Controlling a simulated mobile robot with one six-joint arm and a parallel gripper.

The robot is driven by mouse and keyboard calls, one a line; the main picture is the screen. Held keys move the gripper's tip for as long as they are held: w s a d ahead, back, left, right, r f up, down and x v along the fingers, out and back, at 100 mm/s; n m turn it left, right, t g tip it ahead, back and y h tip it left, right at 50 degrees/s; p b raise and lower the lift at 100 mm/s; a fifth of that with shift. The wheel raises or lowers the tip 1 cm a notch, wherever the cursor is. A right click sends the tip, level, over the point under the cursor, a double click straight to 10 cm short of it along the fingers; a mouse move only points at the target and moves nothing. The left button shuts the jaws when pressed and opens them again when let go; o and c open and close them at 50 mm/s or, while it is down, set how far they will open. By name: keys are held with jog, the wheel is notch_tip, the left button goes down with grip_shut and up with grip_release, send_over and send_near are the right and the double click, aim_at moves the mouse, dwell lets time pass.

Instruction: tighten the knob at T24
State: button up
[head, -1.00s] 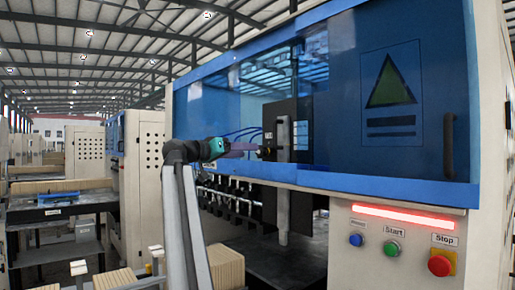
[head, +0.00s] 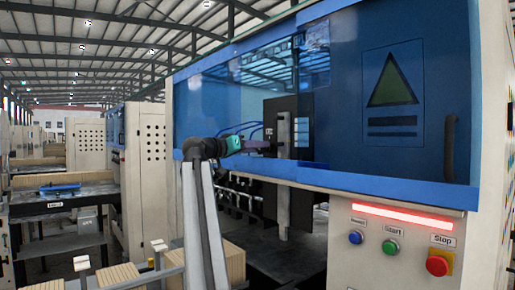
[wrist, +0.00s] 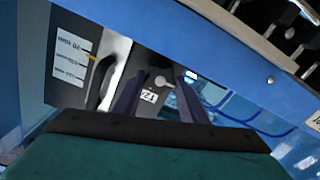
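In the wrist view, a small silver knob (wrist: 161,81) sits on a dark panel (wrist: 70,92), beside a white label (wrist: 150,96) that appears upside down. The label is partly covered by a finger and I cannot read all of it. My gripper (wrist: 154,78) is open, with its two purple fingers apart on either side of the knob in the picture. I cannot tell whether they touch it. In the head view my gripper (head: 262,144) reaches the dark panel, which stands inside the blue machine, and hides the knob.
The blue machine hood (head: 390,110) surrounds the opening above and to the right. A grey vertical bar (head: 283,170) stands beside the panel. The red stop button (head: 437,265) and green start button (head: 390,246) are at lower right. Pale stacked blocks (head: 220,262) stand at lower left.

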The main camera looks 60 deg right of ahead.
jog(key=c, duration=0.4)
jog(key=shift+s+d, duration=0.1)
jog(key=shift+d, duration=0.05)
